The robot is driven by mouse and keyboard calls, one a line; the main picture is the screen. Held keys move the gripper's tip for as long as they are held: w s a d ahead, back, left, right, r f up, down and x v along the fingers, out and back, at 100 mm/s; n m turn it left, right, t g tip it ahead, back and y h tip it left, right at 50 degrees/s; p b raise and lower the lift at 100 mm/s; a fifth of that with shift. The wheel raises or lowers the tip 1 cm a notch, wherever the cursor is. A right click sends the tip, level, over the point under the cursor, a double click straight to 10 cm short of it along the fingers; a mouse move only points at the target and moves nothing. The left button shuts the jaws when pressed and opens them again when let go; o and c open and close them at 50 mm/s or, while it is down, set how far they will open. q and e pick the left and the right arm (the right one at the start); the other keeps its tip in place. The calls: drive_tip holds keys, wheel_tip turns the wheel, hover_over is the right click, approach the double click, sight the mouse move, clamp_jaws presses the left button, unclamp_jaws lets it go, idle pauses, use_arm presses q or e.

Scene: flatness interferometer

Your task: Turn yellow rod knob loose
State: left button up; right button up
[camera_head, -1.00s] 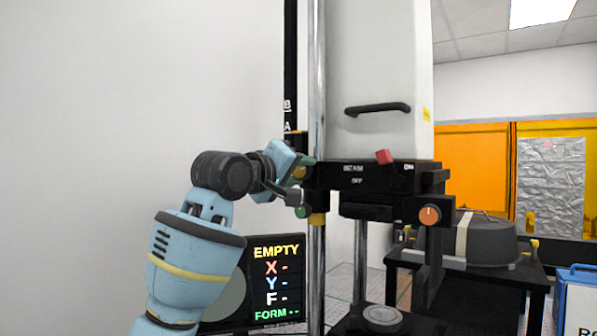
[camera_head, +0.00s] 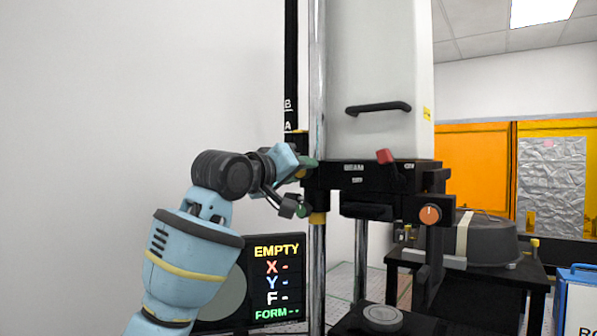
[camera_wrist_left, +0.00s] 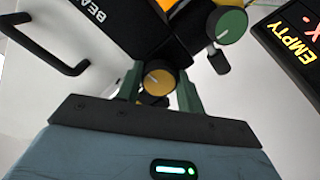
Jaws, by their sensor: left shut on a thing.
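The yellow rod knob (camera_wrist_left: 158,82) sits between the two green fingers of my left gripper (camera_wrist_left: 159,92) in the left wrist view, and the gripper is shut on it. In the head view my left gripper (camera_head: 308,164) is at the left end of the black carriage (camera_head: 375,175), beside the chrome column; the knob is mostly hidden there. A green knob (camera_wrist_left: 227,25) is close beside it in the left wrist view and sits below my gripper in the head view (camera_head: 303,211). My right gripper is not in view.
The tall white housing (camera_head: 378,65) with a black handle stands above the carriage. An orange knob (camera_head: 430,214) is on its right. A screen (camera_head: 277,280) reading EMPTY stands below my left arm. A dark table (camera_head: 480,275) with a grey covered drum (camera_head: 487,240) is behind right.

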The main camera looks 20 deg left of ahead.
use_arm(q)
drive_tip(key=o, duration=1)
drive_tip(key=shift+v, duration=3.95)
